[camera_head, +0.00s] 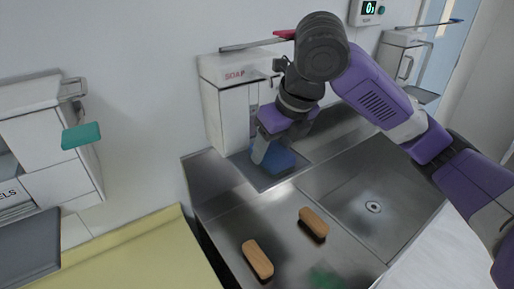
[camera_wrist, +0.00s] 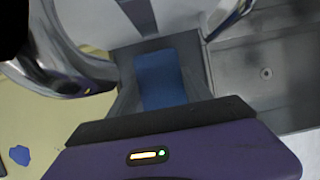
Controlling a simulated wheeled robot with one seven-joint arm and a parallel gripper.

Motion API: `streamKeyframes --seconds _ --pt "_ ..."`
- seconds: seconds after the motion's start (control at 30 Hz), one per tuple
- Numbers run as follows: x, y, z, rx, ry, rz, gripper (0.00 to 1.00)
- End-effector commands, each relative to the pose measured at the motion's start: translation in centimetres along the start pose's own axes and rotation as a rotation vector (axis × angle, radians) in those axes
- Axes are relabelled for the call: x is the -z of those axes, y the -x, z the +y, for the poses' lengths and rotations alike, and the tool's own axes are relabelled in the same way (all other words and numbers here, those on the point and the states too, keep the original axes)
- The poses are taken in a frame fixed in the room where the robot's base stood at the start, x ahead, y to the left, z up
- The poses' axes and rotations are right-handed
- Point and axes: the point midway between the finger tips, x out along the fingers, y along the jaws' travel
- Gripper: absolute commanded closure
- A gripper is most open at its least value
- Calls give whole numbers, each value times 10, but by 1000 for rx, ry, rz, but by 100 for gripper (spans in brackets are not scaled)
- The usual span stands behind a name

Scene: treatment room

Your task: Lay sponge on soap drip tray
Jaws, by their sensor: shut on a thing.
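The blue sponge (camera_head: 283,162) is at the dark soap drip tray (camera_head: 262,182), under the white dispenser marked SOAP (camera_head: 226,112). My gripper (camera_head: 264,150) reaches down over the tray and is shut on the sponge. Its grey finger is against the sponge's left part in the head view. In the wrist view the sponge (camera_wrist: 160,78) lies lengthwise, with the dark tray (camera_wrist: 126,98) around it. I cannot tell whether its underside touches the tray. My gripper hides part of the sponge and tray.
Two wooden brushes (camera_head: 257,259) (camera_head: 313,224) lie on the steel counter in front. A sink with a drain (camera_head: 373,207) is to the right. A green blurred patch (camera_head: 325,275) is near the front. A yellow surface (camera_head: 140,255) and a wall dispenser (camera_head: 45,125) are left.

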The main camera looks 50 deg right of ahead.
Motion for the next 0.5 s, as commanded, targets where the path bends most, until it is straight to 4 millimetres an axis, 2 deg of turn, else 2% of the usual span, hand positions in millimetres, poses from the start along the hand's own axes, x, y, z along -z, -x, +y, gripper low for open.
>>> streamKeyframes --seconds 0.37,0.4,0.5 --pt "2 -4 -1 0 1 0 79" --pt "2 -3 -1 0 1 0 39" --pt "1 -2 -1 0 1 0 21"
